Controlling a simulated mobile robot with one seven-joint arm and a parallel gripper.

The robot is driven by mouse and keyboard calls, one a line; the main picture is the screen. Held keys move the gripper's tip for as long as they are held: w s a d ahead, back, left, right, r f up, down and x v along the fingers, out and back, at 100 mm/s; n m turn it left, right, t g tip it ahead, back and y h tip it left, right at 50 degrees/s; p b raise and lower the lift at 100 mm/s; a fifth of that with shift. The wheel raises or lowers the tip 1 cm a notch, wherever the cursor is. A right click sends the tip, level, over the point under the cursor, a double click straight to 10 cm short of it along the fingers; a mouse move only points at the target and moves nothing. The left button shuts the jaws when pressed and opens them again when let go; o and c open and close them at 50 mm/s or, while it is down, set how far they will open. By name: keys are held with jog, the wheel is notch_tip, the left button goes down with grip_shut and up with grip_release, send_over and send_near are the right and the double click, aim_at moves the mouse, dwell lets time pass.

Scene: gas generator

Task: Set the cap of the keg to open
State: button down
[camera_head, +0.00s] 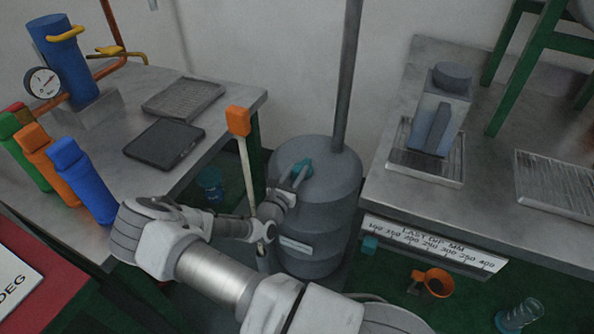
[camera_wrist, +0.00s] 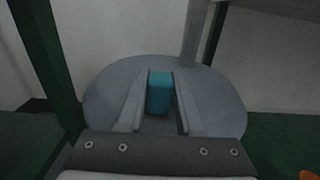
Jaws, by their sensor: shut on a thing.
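The keg (camera_head: 318,222) is a grey ribbed drum standing between two benches, with a pipe rising from its top. Its cap is a small teal piece (camera_head: 302,167) on the lid. In the wrist view the teal cap (camera_wrist: 159,93) sits between my two fingers, above the round grey lid (camera_wrist: 222,108). My gripper (camera_head: 296,175) reaches over the keg's top from the left front, with its fingertips at the cap. My gripper (camera_wrist: 160,88) is shut on the cap. The cap's lower part is hidden by the fingers.
A dipstick with an orange top (camera_head: 238,121) stands close to my arm, left of the keg. The grey pipe (camera_head: 347,75) rises just behind the cap. The left bench holds bottles and a tablet (camera_head: 164,143). The right bench (camera_head: 392,199) borders the keg. An orange funnel (camera_head: 437,282) is lower right.

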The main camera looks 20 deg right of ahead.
aim_at(316, 180)
jog(key=shift+s+d+p, duration=0.25)
jog(key=shift+d+p, duration=0.05)
jog(key=shift+p, duration=0.2)
jog(key=d+p, duration=0.1)
jog(key=s+p, duration=0.1)
jog(key=p, duration=0.1)
jog(key=shift+s+d+r, duration=0.15)
jog(key=shift+d+r, duration=0.05)
jog(key=shift+d, duration=0.2)
jog(key=shift+s+d+p, duration=0.35)
jog(key=shift+d+p, duration=0.4)
jog(key=shift+p, duration=0.35)
jog(key=shift+s+d+f+p, duration=0.15)
jog(key=shift+d+p, duration=0.6)
jog(key=shift+d, duration=0.1)
jog(key=c, duration=0.6)
grip_release()
jog(key=shift+o, duration=0.2)
